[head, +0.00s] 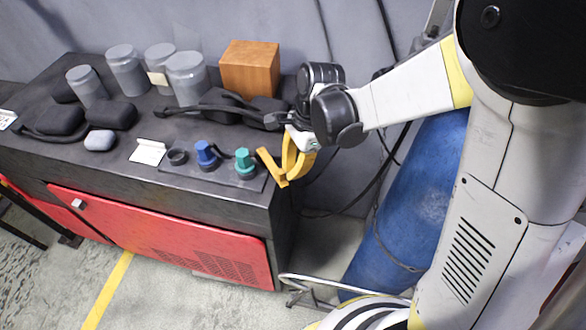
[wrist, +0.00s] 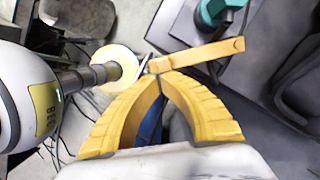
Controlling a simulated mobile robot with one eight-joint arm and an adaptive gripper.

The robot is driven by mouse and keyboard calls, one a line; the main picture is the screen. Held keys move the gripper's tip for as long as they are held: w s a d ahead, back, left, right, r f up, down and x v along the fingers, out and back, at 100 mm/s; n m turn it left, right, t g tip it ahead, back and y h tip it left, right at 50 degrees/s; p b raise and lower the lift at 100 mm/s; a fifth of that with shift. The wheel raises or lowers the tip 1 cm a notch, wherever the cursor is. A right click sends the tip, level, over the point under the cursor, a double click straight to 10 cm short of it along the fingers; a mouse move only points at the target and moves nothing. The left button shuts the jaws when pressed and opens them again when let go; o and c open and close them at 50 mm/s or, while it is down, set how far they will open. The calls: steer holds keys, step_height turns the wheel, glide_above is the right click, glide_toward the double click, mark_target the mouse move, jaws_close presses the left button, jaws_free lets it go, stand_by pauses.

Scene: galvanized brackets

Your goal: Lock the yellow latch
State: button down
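The yellow latch (head: 269,165) is a flat yellow-orange bar at the right end of the dark cabinet top. It also shows in the wrist view as a slanted bar (wrist: 205,55), with its left end just beyond my fingertips. My gripper (head: 285,178) has curved yellow fingers pointing down beside the cabinet's right edge. In the wrist view my gripper (wrist: 162,76) has its fingertips together, at or very near the latch's left end. I cannot tell whether they touch it. Nothing shows held between them.
A teal knob (head: 245,164) and a blue knob (head: 206,155) stand left of the latch on a panel. Grey canisters (head: 187,78), a wooden block (head: 250,68) and dark tools stand behind. A blue cylinder (head: 405,210) stands right of the cabinet. The red door (head: 160,235) is below.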

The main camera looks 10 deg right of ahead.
steer(key=shift+s+a, duration=0.1)
steer(key=shift+s+a+m+b, duration=0.45)
steer(key=shift+a+m, duration=0.25)
steer(key=shift+m, duration=0.1)
steer(key=shift+s+a+m+t+b, duration=0.25)
steer(key=shift+a+m+t+b, duration=0.05)
steer(key=shift+a+m, duration=0.6)
steer(key=shift+s+a+m+t+b, duration=0.3)
steer(key=shift+a+m, duration=0.55)
steer(key=shift+a, duration=0.2)
steer(key=shift+s+a+m+t+b, duration=0.2)
steer(key=shift+a+m+t+b, duration=0.1)
steer(key=shift+a+m, duration=0.6)
steer(key=shift+w+d, duration=0.1)
steer(key=shift+w+d, duration=0.5)
